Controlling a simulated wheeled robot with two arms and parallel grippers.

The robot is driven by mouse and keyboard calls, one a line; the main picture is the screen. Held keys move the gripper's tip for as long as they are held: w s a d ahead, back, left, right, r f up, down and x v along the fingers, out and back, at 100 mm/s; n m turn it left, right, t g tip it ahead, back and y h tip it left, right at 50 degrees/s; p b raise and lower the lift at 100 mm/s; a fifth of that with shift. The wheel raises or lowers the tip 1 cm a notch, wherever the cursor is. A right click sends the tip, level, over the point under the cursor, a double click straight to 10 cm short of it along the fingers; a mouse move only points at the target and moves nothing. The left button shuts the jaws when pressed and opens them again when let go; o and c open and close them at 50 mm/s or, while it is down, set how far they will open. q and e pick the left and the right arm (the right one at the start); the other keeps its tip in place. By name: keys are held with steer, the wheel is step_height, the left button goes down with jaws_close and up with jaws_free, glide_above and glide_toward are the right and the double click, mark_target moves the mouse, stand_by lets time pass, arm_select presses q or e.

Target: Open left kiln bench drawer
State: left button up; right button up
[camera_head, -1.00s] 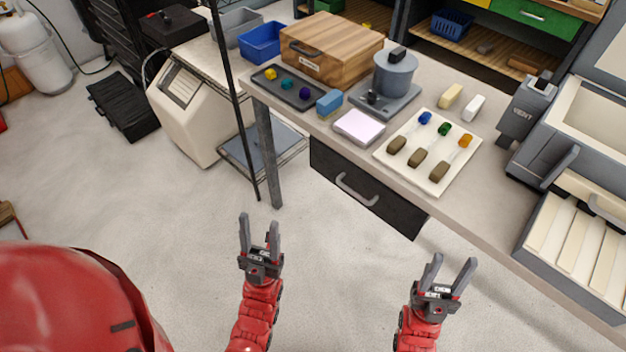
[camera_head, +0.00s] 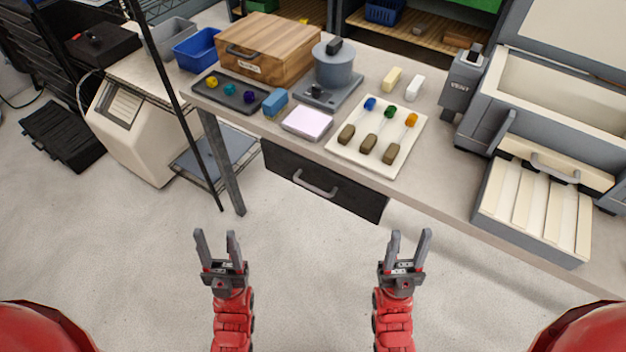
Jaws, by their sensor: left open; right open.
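The kiln bench drawer (camera_head: 350,194) has a black front and hangs under the bench top, near the middle of the head view. It is shut. Its grey bar handle (camera_head: 316,187) is in plain sight with nothing touching it. My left gripper (camera_head: 216,242) is open and empty, in front of the bench, below and left of the handle. My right gripper (camera_head: 410,244) is open and empty, below and right of the drawer. Both grippers point toward the bench and are apart from it.
The bench top (camera_head: 425,188) carries a white board (camera_head: 398,161) with glass rods, a dark tray (camera_head: 232,93), a wooden box (camera_head: 284,48) and a grey pot (camera_head: 333,62). The kiln (camera_head: 560,98) stands at right. A black post (camera_head: 172,100) rises at left. Floor before the bench is clear.

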steer(key=w+a+f+n+g+y+b, duration=0.2)
steer(key=w+a+f+n+g+y, duration=0.5)
steer(key=a+g, duration=0.35)
steer(key=n+g+h+b, duration=0.4)
steer(key=n+g+h, duration=0.15)
steer(key=h, duration=0.85)
glide_toward(312, 186)
steer(key=shift+m+g, duration=0.25)
steer(key=shift+g, duration=0.05)
steer(key=p+x, duration=0.2)
steer(key=x, duration=0.7)
steer(key=shift+d+f, duration=0.1)
steer(key=shift+d, duration=0.05)
steer(key=shift+w+a, duration=0.25)
steer(key=shift+w, duration=0.25)
